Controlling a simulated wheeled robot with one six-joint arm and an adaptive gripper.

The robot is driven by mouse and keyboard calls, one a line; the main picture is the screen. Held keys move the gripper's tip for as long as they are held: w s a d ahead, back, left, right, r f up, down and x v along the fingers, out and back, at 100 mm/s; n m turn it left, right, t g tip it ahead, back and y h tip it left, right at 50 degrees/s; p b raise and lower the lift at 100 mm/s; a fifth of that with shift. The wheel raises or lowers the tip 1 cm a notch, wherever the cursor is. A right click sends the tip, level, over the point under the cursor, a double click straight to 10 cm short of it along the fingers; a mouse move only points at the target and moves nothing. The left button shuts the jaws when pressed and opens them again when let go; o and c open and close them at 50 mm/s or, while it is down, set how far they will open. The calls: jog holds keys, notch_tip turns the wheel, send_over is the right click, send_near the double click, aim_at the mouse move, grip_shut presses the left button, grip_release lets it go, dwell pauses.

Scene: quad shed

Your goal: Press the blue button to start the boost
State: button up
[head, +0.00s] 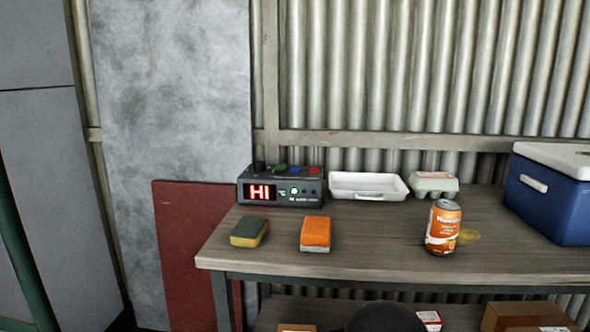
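A dark control box (311,199) stands at the back left of the workbench. Its front has a red lit display reading "HI" and a small lit greenish-white spot. Along its top are several coloured buttons: a green one, the blue button (296,170) and a red button (314,170) to the right of the blue one. Nothing covers the blue button. My gripper is not in view.
On the workbench (375,245) are a green-and-yellow sponge (249,232), an orange sponge (315,233), a white tray (368,194), an egg carton (434,185), an orange can (443,228) and a blue cooler (548,203). Boxes sit on the lower shelf.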

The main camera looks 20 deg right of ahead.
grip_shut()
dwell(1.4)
